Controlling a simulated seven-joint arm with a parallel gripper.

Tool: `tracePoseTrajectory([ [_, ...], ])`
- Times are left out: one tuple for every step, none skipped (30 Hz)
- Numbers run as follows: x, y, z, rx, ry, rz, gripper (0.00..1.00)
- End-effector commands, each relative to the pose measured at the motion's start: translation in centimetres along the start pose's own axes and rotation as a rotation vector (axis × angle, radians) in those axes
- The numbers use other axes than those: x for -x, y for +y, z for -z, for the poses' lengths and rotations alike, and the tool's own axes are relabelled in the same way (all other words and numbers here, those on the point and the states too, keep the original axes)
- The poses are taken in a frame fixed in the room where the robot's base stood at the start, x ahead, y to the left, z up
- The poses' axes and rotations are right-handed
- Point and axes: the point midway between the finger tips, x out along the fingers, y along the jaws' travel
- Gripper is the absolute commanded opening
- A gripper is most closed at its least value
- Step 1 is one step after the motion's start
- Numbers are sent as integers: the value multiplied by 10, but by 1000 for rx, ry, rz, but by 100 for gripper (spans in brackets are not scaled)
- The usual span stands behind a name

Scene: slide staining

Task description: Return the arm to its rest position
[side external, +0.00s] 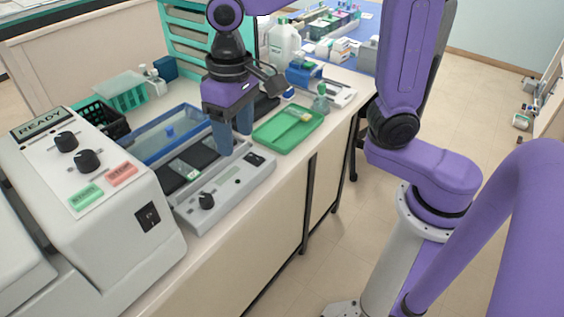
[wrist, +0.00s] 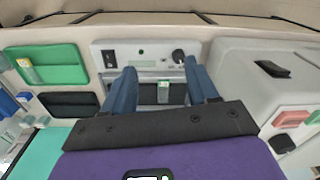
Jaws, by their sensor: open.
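My gripper (side external: 233,142) is open, with its two blue fingers pointing down over the grey slide device with a dark top (side external: 207,152). In the wrist view the fingers of my gripper (wrist: 164,83) stand apart with nothing held between them. A small slide with a green label (side external: 192,174) lies on the dark plate of the device. In the wrist view the slide (wrist: 163,92) shows between the fingers but lower down, on the plate. The fingertips look a little above the device; the exact gap cannot be told.
A white machine marked READY (side external: 100,180) stands at the left. A blue-rimmed tray (side external: 150,135) lies behind the device, and a green tray (side external: 275,140) lies to its right. Bottles (side external: 283,45) and a teal rack (side external: 185,35) stand at the back. Floor is open beyond the bench's right edge.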

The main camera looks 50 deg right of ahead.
Motion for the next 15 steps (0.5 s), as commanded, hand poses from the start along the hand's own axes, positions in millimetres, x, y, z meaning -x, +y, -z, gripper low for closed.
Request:
tracePoseTrajectory([
  [-1,6,-10,45,0,-1,58],
  [-3,9,-16,73,-1,-2,58],
  [-4,13,-23,110,-1,-2,58],
  [-5,16,-29,137,-1,-2,58],
  [-6,19,-34,165,-1,-3,58],
  [-8,23,-42,201,-2,-4,58],
  [-9,26,-48,230,-2,-4,58],
  [-10,29,-54,257,-2,-4,58],
  [-12,33,-62,294,-2,-5,58],
  [-13,36,-68,322,-2,-5,58],
  [-14,40,-75,349,-2,-5,58],
  [-16,44,-83,387,-3,-6,58],
  [-17,47,-90,414,-2,-6,58],
  [-18,50,-96,443,-2,-7,58],
  [-20,55,-105,480,-3,-7,58],
])
